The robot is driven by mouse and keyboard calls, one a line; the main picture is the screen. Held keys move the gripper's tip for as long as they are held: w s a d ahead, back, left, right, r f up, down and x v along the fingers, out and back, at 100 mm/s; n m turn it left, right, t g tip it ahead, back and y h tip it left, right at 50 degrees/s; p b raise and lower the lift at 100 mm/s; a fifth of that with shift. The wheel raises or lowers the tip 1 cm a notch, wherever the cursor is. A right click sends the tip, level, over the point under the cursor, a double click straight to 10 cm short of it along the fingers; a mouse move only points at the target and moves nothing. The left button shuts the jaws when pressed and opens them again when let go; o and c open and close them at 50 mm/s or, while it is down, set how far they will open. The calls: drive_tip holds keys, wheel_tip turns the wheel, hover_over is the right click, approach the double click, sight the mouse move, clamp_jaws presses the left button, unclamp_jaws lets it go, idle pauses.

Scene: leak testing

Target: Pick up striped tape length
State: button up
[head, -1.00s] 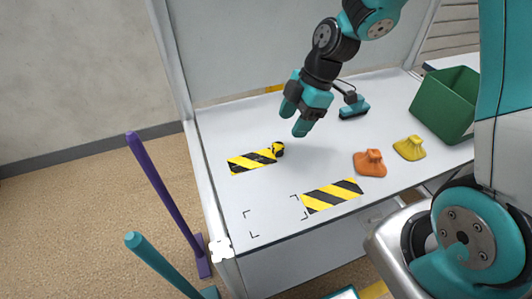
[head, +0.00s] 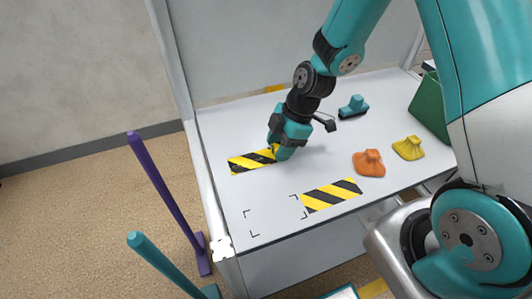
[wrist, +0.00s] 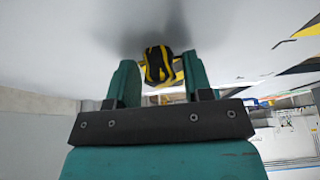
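A yellow-and-black striped tape length (head: 250,162) lies on the white table at the left in the head view. A bunched yellow-and-black striped piece (wrist: 158,65), seen between my fingers in the wrist view, is at its right end. My gripper (wrist: 160,80) has one finger on each side of this piece, with a narrow gap showing at least on the right, so it looks open around it. In the head view my gripper (head: 281,152) is down at the table and hides most of the bunched piece.
Another striped strip (head: 331,195) lies near the front edge, beside black corner marks (head: 276,215). A green bin (head: 430,106) is partly behind my arm.

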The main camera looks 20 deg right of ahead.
clamp_jaws()
drive_tip(key=shift+r, duration=0.15)
